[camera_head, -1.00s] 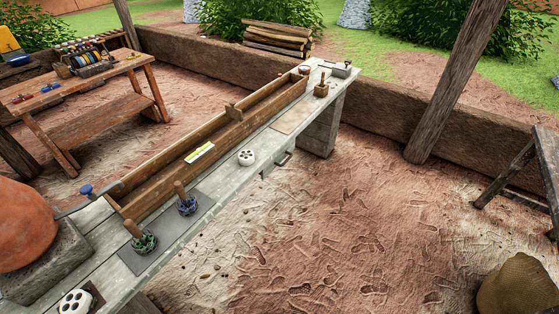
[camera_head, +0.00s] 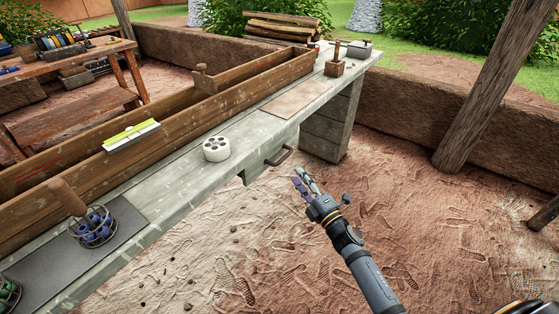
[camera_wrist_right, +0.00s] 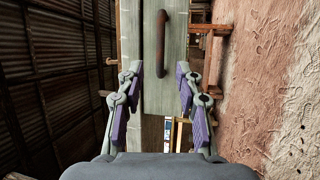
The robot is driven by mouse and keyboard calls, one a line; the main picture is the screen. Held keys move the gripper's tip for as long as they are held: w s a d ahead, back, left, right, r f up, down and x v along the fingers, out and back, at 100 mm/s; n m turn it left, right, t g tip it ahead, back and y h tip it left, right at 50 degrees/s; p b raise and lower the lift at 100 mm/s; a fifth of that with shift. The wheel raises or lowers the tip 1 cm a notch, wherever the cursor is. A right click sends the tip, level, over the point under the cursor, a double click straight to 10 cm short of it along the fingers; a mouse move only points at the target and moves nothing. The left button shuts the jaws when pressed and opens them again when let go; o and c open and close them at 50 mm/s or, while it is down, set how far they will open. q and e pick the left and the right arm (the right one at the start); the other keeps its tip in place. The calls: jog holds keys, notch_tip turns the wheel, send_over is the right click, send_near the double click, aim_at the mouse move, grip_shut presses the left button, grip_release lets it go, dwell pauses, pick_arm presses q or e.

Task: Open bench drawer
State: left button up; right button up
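The bench drawer (camera_head: 258,172) is a small pale wooden front under the edge of the long grey bench (camera_head: 190,172). It looks shut, with a dark bar handle (camera_head: 279,156) on it. My right gripper (camera_head: 305,180) is just right of the handle, apart from it. In the right wrist view the handle (camera_wrist_right: 161,43) stands upright on the drawer front (camera_wrist_right: 172,85), ahead of and between the spread purple-padded fingers of the right gripper (camera_wrist_right: 160,74). Nothing is between the fingers. My left gripper is not in view.
A bench support block (camera_head: 328,125) stands right of the drawer. The sandy floor before the drawer is clear.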

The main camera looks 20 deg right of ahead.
aim_at(284, 156)
jog(key=x, duration=1)
jog(key=shift+w+f+p, duration=0.1)
jog(key=shift+p, duration=0.25)
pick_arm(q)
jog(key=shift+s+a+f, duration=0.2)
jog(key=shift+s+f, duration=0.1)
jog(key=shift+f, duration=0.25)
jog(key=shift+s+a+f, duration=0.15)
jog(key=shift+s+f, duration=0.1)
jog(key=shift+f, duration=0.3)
pick_arm(e)
jog(key=shift+c, duration=0.3)
grip_shut()
